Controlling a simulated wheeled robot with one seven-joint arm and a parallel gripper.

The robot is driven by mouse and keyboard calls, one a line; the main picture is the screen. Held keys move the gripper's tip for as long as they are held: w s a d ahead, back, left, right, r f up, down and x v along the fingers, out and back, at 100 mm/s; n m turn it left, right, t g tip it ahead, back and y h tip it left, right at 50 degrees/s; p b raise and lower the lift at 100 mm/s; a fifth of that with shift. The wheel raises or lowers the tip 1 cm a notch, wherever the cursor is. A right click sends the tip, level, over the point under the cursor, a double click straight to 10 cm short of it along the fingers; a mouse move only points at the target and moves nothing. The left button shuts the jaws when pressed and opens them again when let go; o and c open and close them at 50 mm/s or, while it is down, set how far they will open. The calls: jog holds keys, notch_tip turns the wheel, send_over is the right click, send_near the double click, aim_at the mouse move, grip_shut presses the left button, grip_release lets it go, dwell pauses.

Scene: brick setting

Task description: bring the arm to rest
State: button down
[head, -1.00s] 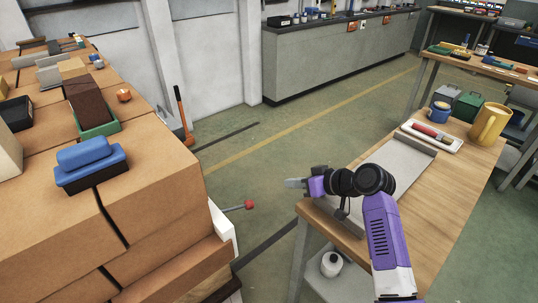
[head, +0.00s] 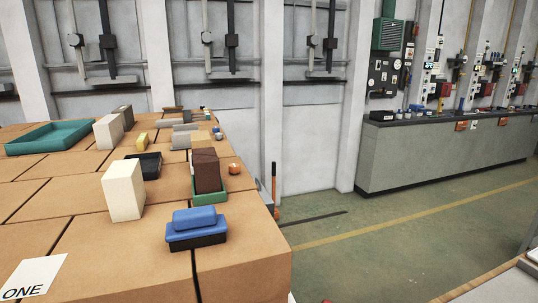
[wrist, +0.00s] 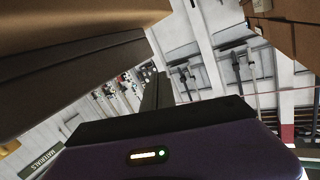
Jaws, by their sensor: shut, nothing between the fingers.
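My gripper (wrist: 160,80) shows in the wrist view as a dark grey finger shape rising from a purple and black body with a small lit indicator. It is shut and I see nothing held in it. The head view shows neither my arm nor my gripper. In the wrist view, large brown surfaces fill the upper left, and the wall with its hanging fixtures lies beyond the finger, tilted.
A brown carton stack (head: 80,245) fills the left, bearing a blue block (head: 194,217), a brown block (head: 206,170), a cream block (head: 122,190) and a green tray (head: 62,136). A grey counter (head: 440,155) lines the wall. A wooden table corner (head: 490,288) shows lower right.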

jog(key=s+a+n, duration=0.1)
jog(key=s+a, duration=0.3)
jog(key=s, duration=0.9)
jog(key=s+a+r+n+g+y, duration=0.1)
jog(key=s+a, duration=0.3)
jog(key=s, duration=0.9)
jog(key=s+a+r+n+y, duration=0.1)
jog(key=s+a, duration=0.4)
jog(key=s, duration=0.7)
jog(key=shift+s+n+g+p, duration=0.3)
jog(key=shift+s+n+p, duration=0.1)
